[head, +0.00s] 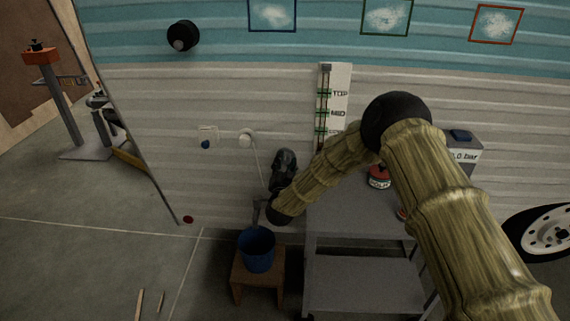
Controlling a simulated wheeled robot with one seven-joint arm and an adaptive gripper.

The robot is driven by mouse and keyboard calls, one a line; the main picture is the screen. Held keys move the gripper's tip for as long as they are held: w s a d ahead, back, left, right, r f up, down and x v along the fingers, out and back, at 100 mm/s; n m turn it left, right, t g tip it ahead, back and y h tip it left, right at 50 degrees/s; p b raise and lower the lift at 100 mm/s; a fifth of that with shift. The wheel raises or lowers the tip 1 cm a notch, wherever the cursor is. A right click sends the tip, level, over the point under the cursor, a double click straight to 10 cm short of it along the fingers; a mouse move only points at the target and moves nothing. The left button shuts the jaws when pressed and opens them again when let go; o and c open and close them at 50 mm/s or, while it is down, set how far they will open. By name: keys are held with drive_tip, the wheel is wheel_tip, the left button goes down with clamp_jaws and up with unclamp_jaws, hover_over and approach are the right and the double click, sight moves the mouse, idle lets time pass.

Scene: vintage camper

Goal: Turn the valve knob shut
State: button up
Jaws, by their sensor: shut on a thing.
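My gripper (284,162) is a dark shape in front of the grey ribbed camper wall, beyond the black wrist joint. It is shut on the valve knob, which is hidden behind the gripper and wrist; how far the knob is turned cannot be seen. A grey spout-like piece (258,212) shows just left of the wrist, above a blue bucket (257,252). The bucket stands upright on a small wooden stool (247,284).
A white round fitting (245,138) with a cord and a white plate with a blue knob (205,145) are on the wall. A marked level strip (340,90) stands right of them. A grey cart (345,211) holds a red can (379,177).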

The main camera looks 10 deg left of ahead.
drive_tip(key=shift+s+f, duration=0.1)
drive_tip(key=shift+f, duration=0.1)
drive_tip(key=o, duration=1)
drive_tip(key=shift+r, duration=0.1)
drive_tip(key=s, duration=0.8)
drive_tip(key=s+d+f, duration=0.1)
drive_tip(key=s, duration=0.2)
drive_tip(key=shift+s, duration=0.4)
drive_tip(key=shift+f, duration=0.1)
